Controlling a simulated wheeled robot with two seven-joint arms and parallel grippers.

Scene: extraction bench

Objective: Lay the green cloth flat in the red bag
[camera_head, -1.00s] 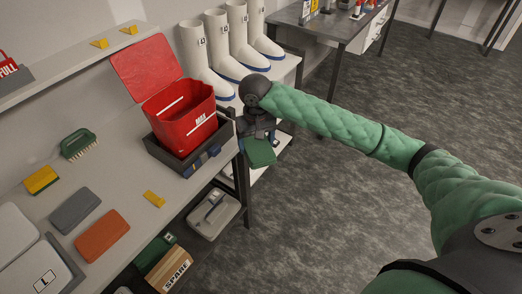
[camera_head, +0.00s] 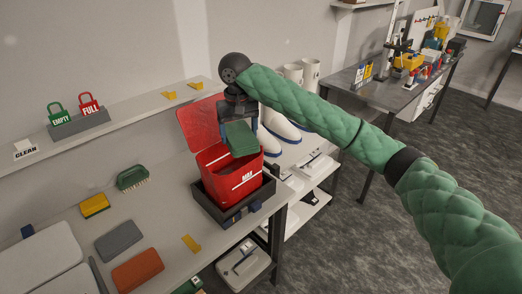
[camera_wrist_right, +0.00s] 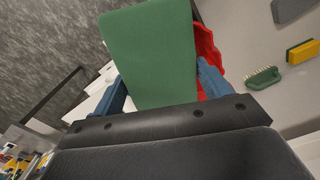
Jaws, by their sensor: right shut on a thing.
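The red bag (camera_head: 213,168) is an open box-like bag with its lid folded back, sitting in a dark tray (camera_head: 232,213) on the bench. The green cloth (camera_head: 240,139) is a folded flat pad held above the bag's opening, toward its right side. My right gripper (camera_head: 238,116) is shut on the cloth, which hangs down from its fingers. In the right wrist view the cloth (camera_wrist_right: 152,58) spans between the blue fingers and hides much of the red bag (camera_wrist_right: 207,58) behind it. My left gripper is not in view.
White boots (camera_head: 283,126) stand behind my right arm. A shelf (camera_head: 136,115) runs along the wall.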

